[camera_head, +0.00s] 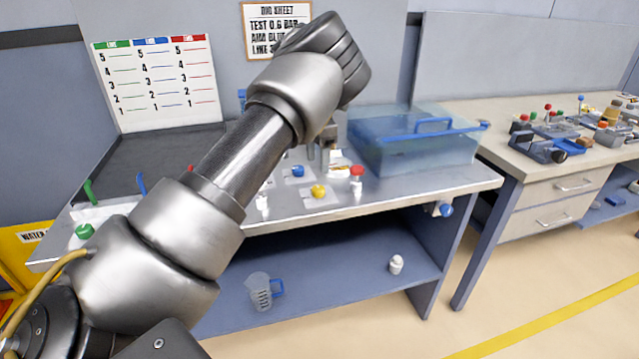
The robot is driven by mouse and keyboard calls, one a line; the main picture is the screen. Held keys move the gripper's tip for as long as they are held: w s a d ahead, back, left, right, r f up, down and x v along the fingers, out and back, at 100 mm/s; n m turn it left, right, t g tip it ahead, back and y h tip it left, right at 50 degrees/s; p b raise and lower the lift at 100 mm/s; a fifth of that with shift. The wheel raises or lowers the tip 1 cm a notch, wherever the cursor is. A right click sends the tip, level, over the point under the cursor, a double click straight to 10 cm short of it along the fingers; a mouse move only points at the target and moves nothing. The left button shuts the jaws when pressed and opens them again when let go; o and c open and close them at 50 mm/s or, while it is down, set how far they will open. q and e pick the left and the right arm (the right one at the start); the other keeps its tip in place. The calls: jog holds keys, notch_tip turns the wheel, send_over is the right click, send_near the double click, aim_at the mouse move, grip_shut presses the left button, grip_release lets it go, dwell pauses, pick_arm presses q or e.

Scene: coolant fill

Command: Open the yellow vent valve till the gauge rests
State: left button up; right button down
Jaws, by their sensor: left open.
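A yellow valve knob (319,191) sits on a small white plate on the grey bench top, just right of my left forearm. My left gripper (325,160) points down over the bench behind the yellow knob in the picture. It is open and appears apart from the knob; its fingers are small and partly hidden by my arm. A blue knob (298,171) stands behind and left of the yellow one. I cannot make out a gauge; my arm covers much of the bench. My right gripper is out of view.
A red-capped white bottle (356,176) stands right of the yellow knob. A clear blue tank (412,145) fills the bench's right rear. A green knob (84,231) is at the left.

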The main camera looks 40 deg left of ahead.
aim_at(319, 188)
pick_arm(q)
notch_tip(319, 188, down, 7)
jog(key=shift+w+f, duration=0.2)
jog(key=shift+f, duration=0.5)
jog(key=c, duration=1)
jog(key=shift+r, duration=0.1)
